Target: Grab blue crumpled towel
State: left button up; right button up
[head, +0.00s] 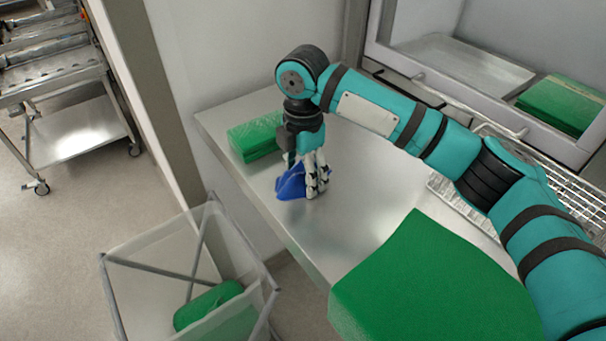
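A blue crumpled towel (291,185) lies at the left edge of the metal table (355,180), in the middle of the head view. My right gripper (307,180) comes down from above, and its fingers are right at the towel. The light fingers hide the towel's right side. I cannot tell whether the fingers are closed on the towel or only around it. My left gripper is not in view.
A green folded stack (256,138) lies just behind the towel. A large green cloth (435,285) covers the near right. A wire rack (465,205) is partly behind my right arm. A clear-walled bin (150,285) with green cloth (210,305) stands below the table's left edge.

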jog(key=c, duration=0.6)
